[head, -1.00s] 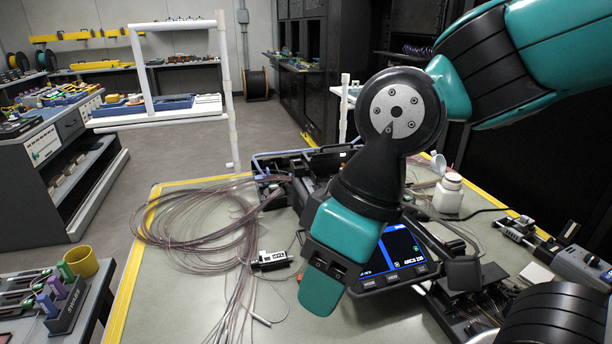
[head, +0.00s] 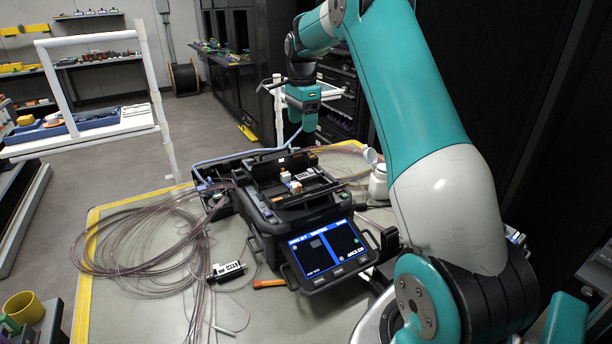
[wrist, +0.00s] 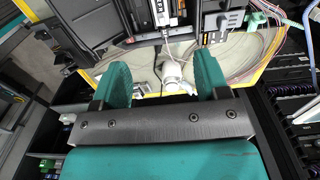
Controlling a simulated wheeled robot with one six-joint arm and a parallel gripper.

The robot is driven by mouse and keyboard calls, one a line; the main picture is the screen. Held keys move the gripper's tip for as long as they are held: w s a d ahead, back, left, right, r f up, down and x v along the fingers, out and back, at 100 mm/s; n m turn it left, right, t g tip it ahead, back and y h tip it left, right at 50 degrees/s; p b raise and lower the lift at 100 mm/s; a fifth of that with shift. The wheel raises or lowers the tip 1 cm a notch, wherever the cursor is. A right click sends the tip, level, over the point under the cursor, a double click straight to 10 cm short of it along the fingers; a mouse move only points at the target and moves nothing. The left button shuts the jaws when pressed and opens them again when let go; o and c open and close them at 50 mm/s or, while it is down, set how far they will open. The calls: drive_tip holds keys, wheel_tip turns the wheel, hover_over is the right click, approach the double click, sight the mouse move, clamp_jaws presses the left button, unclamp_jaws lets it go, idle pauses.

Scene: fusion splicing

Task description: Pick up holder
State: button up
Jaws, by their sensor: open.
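A small black-and-white holder-like piece (head: 228,270) lies on the table left of the splicer, among the fibre coils. Small white pieces (head: 290,183) sit in the open top of the black fusion splicer (head: 265,215), whose blue screen faces me. I cannot tell which of these is the holder. My gripper (head: 304,112) hangs beyond the splicer, above the table's far side, apart from all of them. In the wrist view my gripper (wrist: 162,80) is open, with nothing between its teal fingers. A white labelled piece (wrist: 165,12) shows ahead of the fingers.
Loose coils of clear fibre (head: 130,240) cover the table's left part. A white bottle (head: 378,182) stands right of the splicer. An orange-handled tool (head: 268,284) lies at its front left. A white frame (head: 150,90) stands behind the table at left.

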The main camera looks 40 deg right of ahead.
drive_tip(key=p, duration=0.3)
hover_over(302, 176)
wheel_tip(302, 176, down, 12)
drive_tip(key=shift+r, duration=0.2)
drive_tip(key=shift+f+p, duration=0.9)
drive_tip(key=shift+f, duration=1.75)
drive_tip(key=c, duration=1.1)
